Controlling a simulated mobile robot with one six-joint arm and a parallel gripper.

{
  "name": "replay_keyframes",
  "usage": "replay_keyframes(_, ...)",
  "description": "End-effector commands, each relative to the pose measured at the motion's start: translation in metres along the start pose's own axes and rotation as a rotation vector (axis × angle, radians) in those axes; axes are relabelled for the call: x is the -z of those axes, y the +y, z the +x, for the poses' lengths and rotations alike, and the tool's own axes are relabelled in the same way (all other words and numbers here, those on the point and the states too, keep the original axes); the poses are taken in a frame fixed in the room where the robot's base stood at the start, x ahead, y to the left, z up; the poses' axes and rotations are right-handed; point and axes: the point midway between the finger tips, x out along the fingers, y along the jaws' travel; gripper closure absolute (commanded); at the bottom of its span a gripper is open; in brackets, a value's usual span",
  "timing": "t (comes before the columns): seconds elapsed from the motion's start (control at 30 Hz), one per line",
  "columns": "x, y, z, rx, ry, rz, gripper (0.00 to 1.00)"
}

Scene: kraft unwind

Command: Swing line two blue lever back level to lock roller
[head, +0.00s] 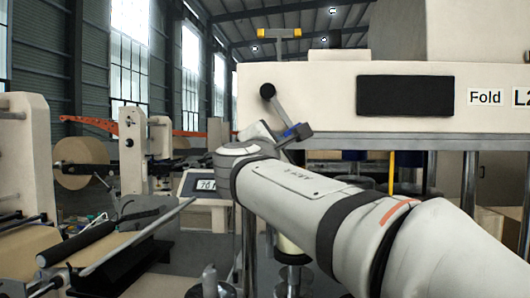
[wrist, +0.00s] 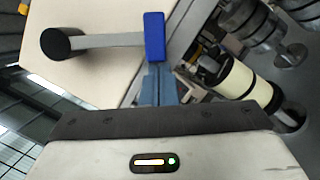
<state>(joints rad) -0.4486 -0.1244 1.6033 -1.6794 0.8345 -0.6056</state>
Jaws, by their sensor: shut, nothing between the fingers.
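The lever, a grey bar with a black knob (head: 268,90), rises steeply up and left in the head view, in front of the cream machine body. In the wrist view its knob (wrist: 62,43) is at the upper left and its bar runs right to a blue block (wrist: 154,37). A little blue also shows at its lower end in the head view (head: 291,131). My gripper (wrist: 157,70) is shut and empty. Its fingertips appear at or against the blue block; I cannot tell whether they touch. The roller the lever locks cannot be made out for certain.
A "Fold" sign (head: 486,97) and a partly cut "L2" sign (head: 521,96) mark the cream machine body (head: 330,82). A cream roller (wrist: 243,82) and metal shafts lie right of my fingers. At left stand a kraft roll (head: 82,163) and a long black-handled bar (head: 90,243).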

Motion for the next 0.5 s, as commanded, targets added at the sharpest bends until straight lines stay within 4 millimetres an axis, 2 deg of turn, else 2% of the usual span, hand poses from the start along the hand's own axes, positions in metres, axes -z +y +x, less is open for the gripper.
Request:
replay_keyframes(0.2, -0.025, -0.009, 0.006, -0.048, -0.005, -0.201, 1.0)
replay_keyframes(0.5, -0.059, -0.008, 0.014, -0.116, -0.007, -0.477, 1.0)
